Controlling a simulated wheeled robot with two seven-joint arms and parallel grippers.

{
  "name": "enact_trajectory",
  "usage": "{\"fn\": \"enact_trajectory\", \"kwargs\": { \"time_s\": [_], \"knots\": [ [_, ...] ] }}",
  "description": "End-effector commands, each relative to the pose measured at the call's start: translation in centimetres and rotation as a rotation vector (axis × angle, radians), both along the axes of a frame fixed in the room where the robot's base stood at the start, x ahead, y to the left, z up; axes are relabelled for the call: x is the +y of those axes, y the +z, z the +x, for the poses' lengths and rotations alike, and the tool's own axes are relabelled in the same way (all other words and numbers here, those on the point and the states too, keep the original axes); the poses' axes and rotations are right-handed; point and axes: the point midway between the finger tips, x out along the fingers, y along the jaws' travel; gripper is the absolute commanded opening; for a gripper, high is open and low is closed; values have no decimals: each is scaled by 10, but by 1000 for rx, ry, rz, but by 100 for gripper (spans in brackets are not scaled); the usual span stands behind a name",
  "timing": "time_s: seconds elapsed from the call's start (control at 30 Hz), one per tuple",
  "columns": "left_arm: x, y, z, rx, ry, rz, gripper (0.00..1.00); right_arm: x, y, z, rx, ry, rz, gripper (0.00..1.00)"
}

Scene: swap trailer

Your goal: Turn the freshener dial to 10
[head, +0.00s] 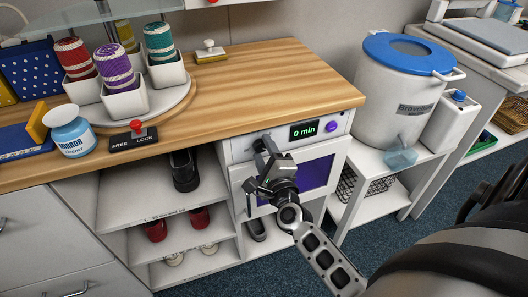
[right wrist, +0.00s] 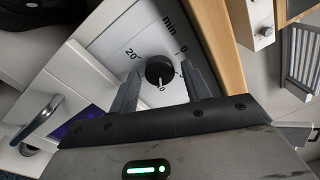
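The freshener (head: 334,160) is a white unit under the wooden counter, with a purple window in its door. Its display (head: 304,131) reads "0 min". A black dial (right wrist: 159,70) on its pale panel shows in the right wrist view, with "20", "min" and "0" printed around it. A pale mark shows at the dial's lower edge, near a label I cannot read fully. My right gripper (right wrist: 160,78) is open, its fingers on either side of the dial with small gaps. My left gripper is out of view.
A purple knob (head: 333,126) sits right of the display. Shelves with shoes (head: 185,170) are to the left. A white bucket (head: 400,95) stands to the right.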

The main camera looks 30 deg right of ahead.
Motion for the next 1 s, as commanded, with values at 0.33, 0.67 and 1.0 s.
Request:
{"fn": "enact_trajectory", "kwargs": {
  "time_s": [0.33, 0.67, 1.0],
  "knots": [
    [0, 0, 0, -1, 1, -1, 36, 1, -1, -2, 2, 2, -1, 54],
    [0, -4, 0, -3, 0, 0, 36, 16, -5, -58, 5, 2, -1, 54],
    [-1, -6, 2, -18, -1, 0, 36, 35, -9, -131, 4, 1, -2, 54]
  ]
}}
